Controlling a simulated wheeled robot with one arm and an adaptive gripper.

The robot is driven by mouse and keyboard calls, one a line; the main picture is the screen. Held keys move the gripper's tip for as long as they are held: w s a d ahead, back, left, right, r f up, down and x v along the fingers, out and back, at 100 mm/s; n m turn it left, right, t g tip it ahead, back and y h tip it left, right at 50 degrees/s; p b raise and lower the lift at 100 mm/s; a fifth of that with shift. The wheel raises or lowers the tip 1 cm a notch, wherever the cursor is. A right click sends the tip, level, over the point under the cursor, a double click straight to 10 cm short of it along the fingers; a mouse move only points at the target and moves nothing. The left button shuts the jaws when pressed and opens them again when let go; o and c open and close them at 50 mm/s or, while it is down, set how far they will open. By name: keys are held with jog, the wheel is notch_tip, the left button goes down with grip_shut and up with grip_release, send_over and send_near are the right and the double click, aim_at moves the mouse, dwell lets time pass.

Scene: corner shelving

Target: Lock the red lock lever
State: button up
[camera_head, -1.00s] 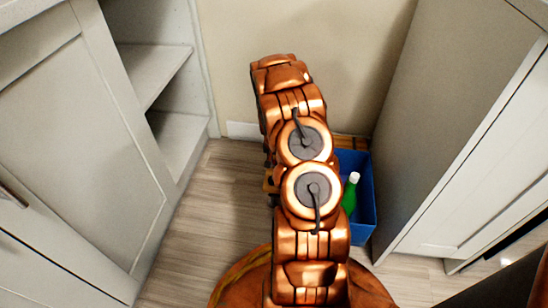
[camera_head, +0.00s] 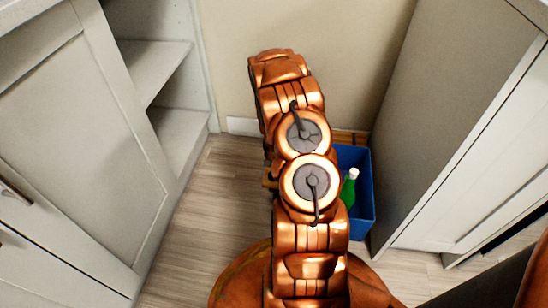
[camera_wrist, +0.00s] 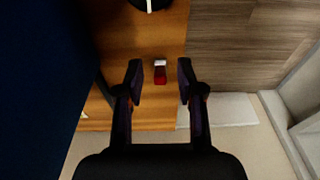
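In the wrist view a small red lever (camera_wrist: 160,77) with a white end piece (camera_wrist: 160,63) sits against an orange-brown wooden surface (camera_wrist: 145,112). My gripper (camera_wrist: 159,73) is open, its two dark fingers on either side of the lever in the picture. Gaps show between each finger and the lever, and nothing is held. How far the lever lies beyond the fingertips I cannot tell. In the head view my copper arm hides the gripper and the lever.
A blue bin (camera_head: 363,212) with a green bottle (camera_head: 349,190) stands right of my arm, near a grey cabinet (camera_head: 445,120). Open shelves (camera_head: 150,70) and a white cabinet (camera_head: 80,130) are at left. Bare floor (camera_head: 215,195) lies between. A dark blue surface (camera_wrist: 40,70) borders the wrist view's left.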

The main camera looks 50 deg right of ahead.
jog(key=shift+r, duration=0.15)
notch_tip(320, 180, up, 12)
jog(key=s+a, duration=0.1)
jog(key=shift+a+f, duration=0.2)
jog(key=shift+a, duration=0.05)
dwell(0.4)
dwell(0.5)
jog(key=s+a+r+n+p, duration=0.25)
jog(key=a+r+p, duration=0.55)
jog(key=r, duration=0.6)
jog(key=s+a+r+n+g+y+p, duration=0.1)
jog(key=s+a+r+p, duration=0.2)
jog(key=a+r+p, duration=0.8)
jog(key=s+a+r+n+p, duration=0.25)
jog(key=a+r+p, duration=0.2)
jog(key=r, duration=1.25)
jog(key=s+a+r+n+p, duration=0.1)
jog(key=s+a+r+p, duration=0.3)
jog(key=s+r+p, duration=0.2)
jog(key=s+a+r+n+g+p, duration=0.1)
jog(key=s+a+r+n+p, duration=0.1)
jog(key=s+a+r+p, duration=0.2)
jog(key=s+a+r+n+p, duration=0.2)
jog(key=s+r+p, duration=0.8)
jog(key=r, duration=0.6)
jog(key=shift+s+a+g, duration=0.4)
jog(key=shift+a, duration=0.5)
jog(key=shift+a, duration=0.15)
